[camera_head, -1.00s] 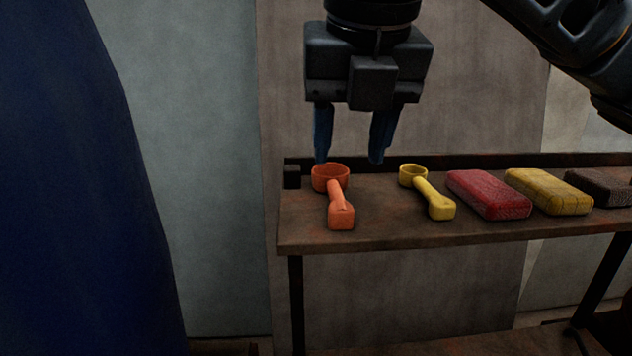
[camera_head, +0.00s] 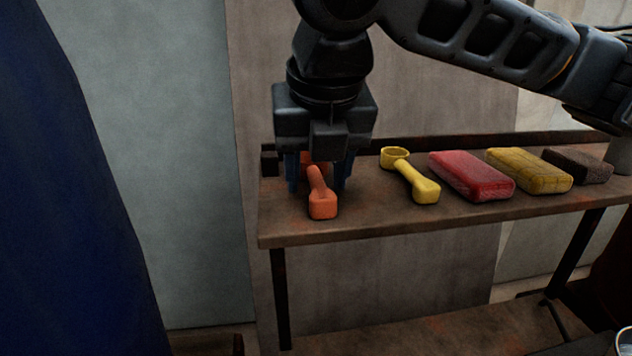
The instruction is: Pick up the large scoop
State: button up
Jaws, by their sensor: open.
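An orange scoop (camera_head: 321,203), larger than the yellow one, lies at the left end of the brown shelf, its handle end toward me. My gripper (camera_head: 317,186) points down over it. The blue fingers are open, one on each side of the scoop. The gripper body hides most of the scoop's round cup. I cannot tell whether a finger touches it. A smaller yellow scoop (camera_head: 414,180) lies to the right, apart from my gripper.
The shelf (camera_head: 400,220) has a raised back edge. A red block (camera_head: 470,176), a yellow block (camera_head: 530,171) and a dark brown block (camera_head: 578,166) lie to the right. A large dark blue surface (camera_head: 70,200) fills the left side. The shelf front is clear.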

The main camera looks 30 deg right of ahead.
aim_at(318, 177)
grip_shut()
dwell(0.4)
notch_tip(318, 177, up, 10)
dwell(0.7)
jog(key=c, duration=0.7)
grip_release()
grip_shut()
jog(key=shift+s, duration=0.1)
